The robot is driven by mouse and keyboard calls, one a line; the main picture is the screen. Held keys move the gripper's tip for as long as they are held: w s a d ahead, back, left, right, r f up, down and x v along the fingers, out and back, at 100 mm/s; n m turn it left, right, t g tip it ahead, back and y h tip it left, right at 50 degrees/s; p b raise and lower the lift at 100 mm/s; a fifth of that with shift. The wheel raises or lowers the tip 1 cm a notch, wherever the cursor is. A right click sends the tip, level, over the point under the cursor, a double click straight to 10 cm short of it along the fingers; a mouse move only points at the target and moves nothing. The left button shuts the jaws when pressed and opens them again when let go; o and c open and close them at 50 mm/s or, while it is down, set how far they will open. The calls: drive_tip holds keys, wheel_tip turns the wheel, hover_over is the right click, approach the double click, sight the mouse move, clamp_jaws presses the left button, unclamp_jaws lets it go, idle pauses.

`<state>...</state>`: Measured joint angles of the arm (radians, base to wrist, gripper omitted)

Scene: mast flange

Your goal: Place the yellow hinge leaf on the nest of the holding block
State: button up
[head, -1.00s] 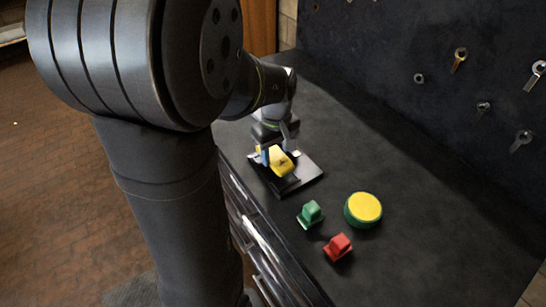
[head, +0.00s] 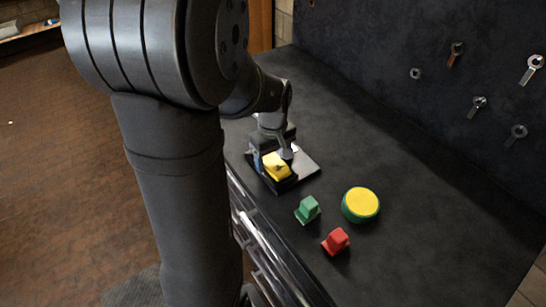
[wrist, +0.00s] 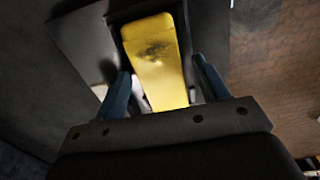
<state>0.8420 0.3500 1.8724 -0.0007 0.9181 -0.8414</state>
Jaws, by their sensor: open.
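The yellow hinge leaf (head: 276,166) lies on the black holding block (head: 311,171) near the bench's front edge. In the wrist view the leaf (wrist: 156,62) is a tapered yellow plate with a dark smudge, lying between raised dark walls of the block. My gripper (head: 275,150) is just behind and above the leaf in the head view. In the wrist view its blue fingers (wrist: 163,88) stand apart, one on each side of the leaf's near end, with gaps showing. Whether the leaf is fully seated in the nest cannot be told.
A green block piece (head: 307,209), a red one (head: 336,241) and a round green item with a yellow top (head: 361,203) stand right of the holding block. Wrenches hang on the back panel. The bench's right side is clear.

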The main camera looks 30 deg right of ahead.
sight(273, 161)
drive_tip(key=shift+r, duration=0.1)
wheel_tip(273, 161, up, 12)
idle(0.5)
wheel_tip(273, 161, down, 12)
drive_tip(key=shift+f, duration=0.15)
drive_tip(key=shift+r, duration=1.95)
